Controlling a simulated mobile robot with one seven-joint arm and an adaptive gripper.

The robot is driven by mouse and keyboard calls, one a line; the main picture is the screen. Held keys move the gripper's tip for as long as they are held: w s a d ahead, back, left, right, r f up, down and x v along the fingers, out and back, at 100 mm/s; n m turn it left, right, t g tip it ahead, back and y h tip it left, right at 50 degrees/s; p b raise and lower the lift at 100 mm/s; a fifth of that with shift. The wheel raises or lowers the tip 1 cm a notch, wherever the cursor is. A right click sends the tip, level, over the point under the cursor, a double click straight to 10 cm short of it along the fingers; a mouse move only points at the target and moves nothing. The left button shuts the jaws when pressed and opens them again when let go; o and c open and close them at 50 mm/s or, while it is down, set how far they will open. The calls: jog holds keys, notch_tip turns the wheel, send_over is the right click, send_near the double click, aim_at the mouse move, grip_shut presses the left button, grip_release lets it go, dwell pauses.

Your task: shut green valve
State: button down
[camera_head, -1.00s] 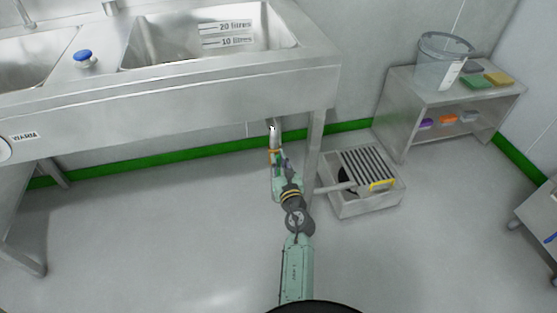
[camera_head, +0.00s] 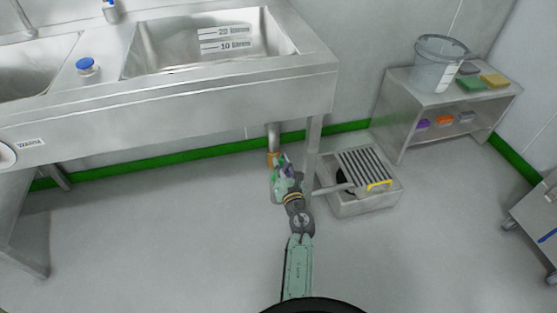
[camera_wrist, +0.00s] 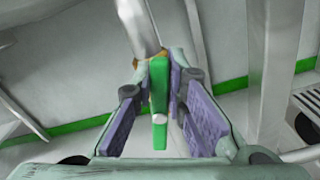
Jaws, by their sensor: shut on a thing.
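The green valve handle (camera_wrist: 159,100) is a flat lever, seen in the wrist view in front of the drain pipe (camera_wrist: 140,28) with a brass-coloured fitting behind it. A small green part of the handle (camera_head: 281,160) shows in the head view under the sink. My gripper (camera_wrist: 163,96) is shut on the handle, its purple pads on either side; the left pad looks slightly apart from it, and exact contact is hard to see. In the head view my gripper (camera_head: 284,170) is low beneath the right basin, at the pipe (camera_head: 273,142).
The steel sink (camera_head: 180,98) overhangs my arm, and a sink leg (camera_head: 314,140) stands just right of my gripper. A floor drain box with a grating (camera_head: 362,195) is close on the right. A shelf unit (camera_head: 410,92) bears a clear bucket (camera_head: 440,62). Floor at left is clear.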

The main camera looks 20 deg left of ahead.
jog(key=m, duration=0.1)
jog(key=m+p, duration=0.2)
jog(key=shift+w+d+m, duration=0.3)
jog(key=shift+d+m, duration=0.1)
jog(key=f+m+p, duration=0.1)
jog(key=m, duration=0.2)
jog(key=f+m+p, duration=0.1)
jog(key=m+p, duration=0.1)
jog(key=m, duration=0.2)
jog(key=d+f+m+p, duration=0.1)
jog(key=m, duration=0.2)
jog(key=shift+w, duration=0.35)
jog(key=shift+m, duration=0.3)
jog(key=c, duration=1.6)
grip_release()
